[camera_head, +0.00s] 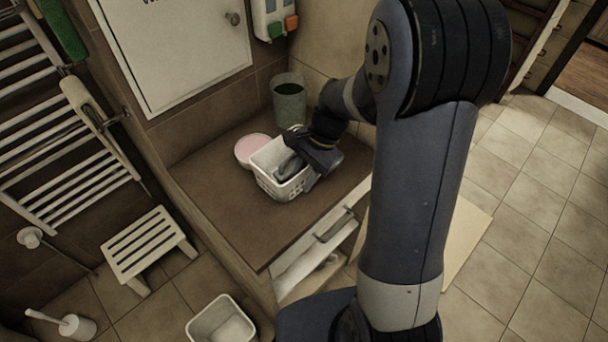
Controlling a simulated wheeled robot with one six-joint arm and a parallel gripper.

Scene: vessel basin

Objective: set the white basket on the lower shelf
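The white basket (266,188) stands upright on the brown top of a low cabinet (215,205), near its middle. It has slotted sides. My gripper (299,172) is at the basket's right rim, with one dark finger inside the basket and the other part outside its right wall. I cannot tell whether the fingers press on the wall. Below the top, at the cabinet's front, is an open lower space (308,272) with pale, folded-looking things in it; my arm and the cabinet top hide part of it. I cannot tell for sure that this is the lower shelf.
A drawer handle (334,226) juts from the cabinet front. A white slatted stool (148,245) and a white bin (221,322) stand on the floor. Open floor lies right.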

